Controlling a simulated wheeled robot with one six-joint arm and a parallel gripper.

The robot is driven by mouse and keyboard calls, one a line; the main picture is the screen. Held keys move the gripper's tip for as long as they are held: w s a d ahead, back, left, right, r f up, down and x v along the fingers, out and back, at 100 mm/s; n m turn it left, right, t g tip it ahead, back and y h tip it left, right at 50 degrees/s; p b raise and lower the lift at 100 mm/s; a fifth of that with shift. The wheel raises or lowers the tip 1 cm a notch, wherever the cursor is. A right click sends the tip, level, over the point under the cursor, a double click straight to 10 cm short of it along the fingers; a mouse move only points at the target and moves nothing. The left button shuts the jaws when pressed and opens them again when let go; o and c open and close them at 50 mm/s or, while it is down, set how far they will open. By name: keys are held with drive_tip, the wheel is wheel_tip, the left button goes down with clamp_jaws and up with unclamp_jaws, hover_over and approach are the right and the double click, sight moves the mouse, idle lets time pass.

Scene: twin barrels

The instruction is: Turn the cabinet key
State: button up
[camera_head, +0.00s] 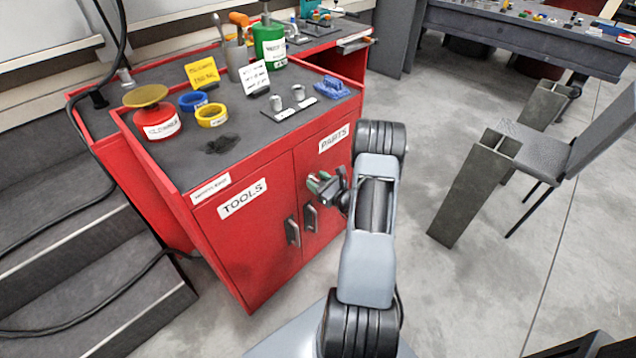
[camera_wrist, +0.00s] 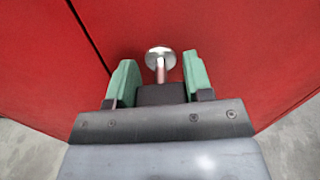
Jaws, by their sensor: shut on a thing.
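The red cabinet (camera_head: 262,228) has two doors labelled TOOLS and PARTS. In the wrist view, a round silver lock (camera_wrist: 158,52) sits on the red door (camera_wrist: 215,30), right of the seam between the doors. The key (camera_wrist: 161,75) shows as a metal shaft coming out of the lock toward a dark block between my fingers. My gripper (camera_wrist: 160,84) has one green finger on each side of that block and is shut on the key. In the head view, my gripper (camera_head: 327,187) is against the PARTS door, and the key is hidden there.
Two dark door handles (camera_head: 292,231) stand out below and left of my gripper. The cabinet top holds a red can (camera_head: 157,124), tape rolls (camera_head: 211,116) and a green can (camera_head: 270,46).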

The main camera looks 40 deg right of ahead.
drive_tip(key=n+b, duration=0.3)
drive_tip(key=n, duration=0.1)
drive_tip(key=shift+f+b, duration=0.25)
drive_tip(key=shift+b, duration=0.1)
drive_tip(key=n+b, duration=0.4)
drive_tip(key=b, duration=0.1)
drive_tip(key=shift+a+f+n, duration=0.1)
drive_tip(key=shift+a+n, duration=0.05)
drive_tip(key=shift+n, duration=0.25)
drive_tip(key=n+b, duration=0.4)
drive_tip(key=b, duration=0.2)
drive_tip(key=shift+f, duration=0.1)
drive_tip(key=n+b, duration=0.3)
drive_tip(key=shift+b, duration=0.35)
drive_tip(key=shift+n+b, duration=0.5)
drive_tip(key=shift+b, duration=0.2)
drive_tip(key=shift+r, duration=0.25)
drive_tip(key=o, duration=0.9)
